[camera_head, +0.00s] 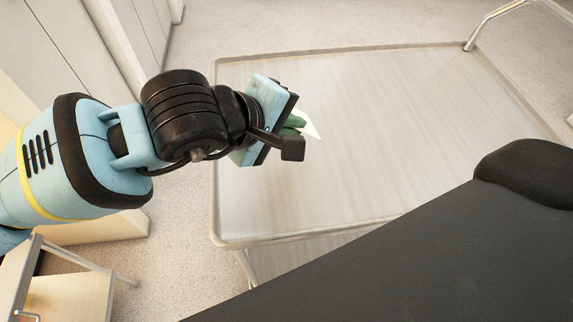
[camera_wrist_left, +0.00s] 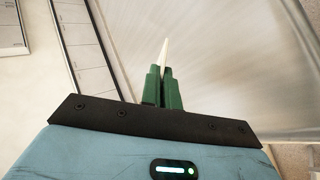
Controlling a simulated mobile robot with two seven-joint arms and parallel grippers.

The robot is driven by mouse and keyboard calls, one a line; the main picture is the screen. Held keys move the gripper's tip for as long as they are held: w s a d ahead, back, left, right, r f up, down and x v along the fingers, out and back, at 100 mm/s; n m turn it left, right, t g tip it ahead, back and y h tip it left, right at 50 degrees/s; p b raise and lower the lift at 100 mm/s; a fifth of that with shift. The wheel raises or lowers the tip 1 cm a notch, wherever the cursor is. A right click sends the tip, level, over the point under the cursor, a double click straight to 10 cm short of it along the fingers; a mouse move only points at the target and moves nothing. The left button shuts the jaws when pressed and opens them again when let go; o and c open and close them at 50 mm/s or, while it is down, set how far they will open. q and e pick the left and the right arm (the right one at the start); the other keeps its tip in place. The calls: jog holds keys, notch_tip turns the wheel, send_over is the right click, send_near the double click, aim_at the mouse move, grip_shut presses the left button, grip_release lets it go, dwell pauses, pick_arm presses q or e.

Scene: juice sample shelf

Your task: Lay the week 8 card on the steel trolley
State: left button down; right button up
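The steel trolley (camera_head: 400,130) lies below and beyond my left gripper, its bare top filling the middle of the head view; it also shows in the left wrist view (camera_wrist_left: 220,50). My left gripper (camera_head: 298,124) is over the trolley's left part. In the left wrist view its green fingers (camera_wrist_left: 162,88) are close together on a thin white card (camera_wrist_left: 164,54), seen nearly edge-on. The card (camera_head: 311,127) also sticks out past the fingers in the head view. No writing on it can be read. My right gripper is not in view.
The trolley has a raised rim (camera_head: 330,236) and a metal handle (camera_head: 500,18) at the far right. A small wooden-shelved stand (camera_head: 70,298) is at lower left. Pale cabinets (camera_head: 110,40) stand at upper left. The trolley top is clear.

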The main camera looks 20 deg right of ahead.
pick_arm(q)
notch_tip(320, 180, down, 8)
jog(key=b, duration=0.4)
jog(key=shift+f, duration=0.1)
jog(key=shift+f+b, duration=0.6)
jog(key=shift+f, duration=0.2)
jog(key=c, duration=1.8)
grip_release()
jog(key=p+v, duration=0.2)
jog(key=v, duration=0.6)
jog(key=shift+s+r+p, duration=0.1)
jog(key=shift+p, duration=0.3)
